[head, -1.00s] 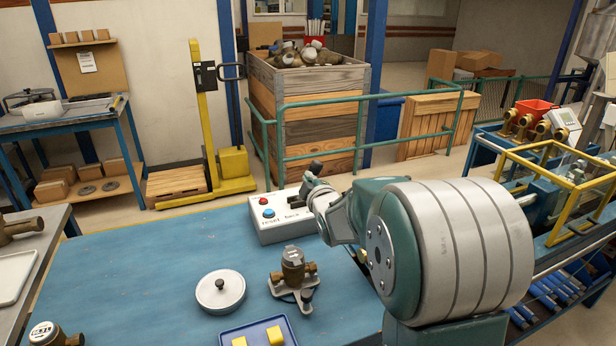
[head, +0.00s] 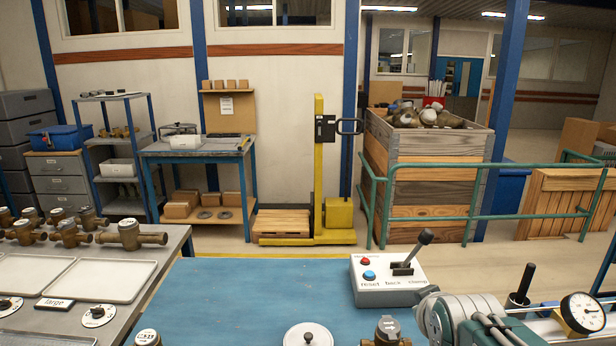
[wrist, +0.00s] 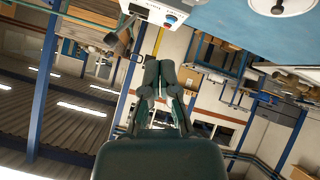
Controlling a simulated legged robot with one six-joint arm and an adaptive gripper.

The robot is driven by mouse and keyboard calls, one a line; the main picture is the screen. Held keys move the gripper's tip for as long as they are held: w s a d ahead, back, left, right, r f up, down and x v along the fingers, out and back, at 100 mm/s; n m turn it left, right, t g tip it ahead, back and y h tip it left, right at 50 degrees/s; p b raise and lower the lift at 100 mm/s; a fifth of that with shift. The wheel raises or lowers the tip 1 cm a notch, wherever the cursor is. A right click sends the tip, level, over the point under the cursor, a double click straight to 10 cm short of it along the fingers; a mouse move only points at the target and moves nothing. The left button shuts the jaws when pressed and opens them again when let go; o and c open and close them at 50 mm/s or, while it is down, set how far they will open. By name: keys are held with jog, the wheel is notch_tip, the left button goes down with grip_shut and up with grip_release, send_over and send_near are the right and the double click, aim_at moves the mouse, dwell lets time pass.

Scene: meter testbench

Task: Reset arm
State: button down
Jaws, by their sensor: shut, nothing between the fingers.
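My gripper (wrist: 159,68) shows in the wrist view with its two fingers together and nothing between them. It points up in that picture, below the white control box (wrist: 152,8), and is apart from it. In the head view the control box (head: 388,283) sits on the blue table (head: 235,290). It has a red button, a blue button marked reset, and a black lever (head: 412,250) tilted to the right. Part of my arm (head: 470,318) shows at the lower right, close to the box's front right corner. The fingers cannot be made out clearly there.
A dial gauge (head: 582,312) is at the right. A grey bench (head: 150,262) with brass meters is left.

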jog(key=s+a+f+m+g, duration=0.1)
jog(key=s+a+m+g, duration=0.1)
jog(key=s, duration=0.6)
jog(key=s+a+f+m+g+y, duration=0.1)
jog(key=s+a+f+g, duration=0.1)
jog(key=s, duration=0.6)
jog(key=shift+s+a+f+m+g, duration=0.15)
jog(key=shift+s+m+g, duration=0.15)
jog(key=shift+m, duration=0.1)
jog(key=shift+w, duration=0.1)
dwell(0.3)
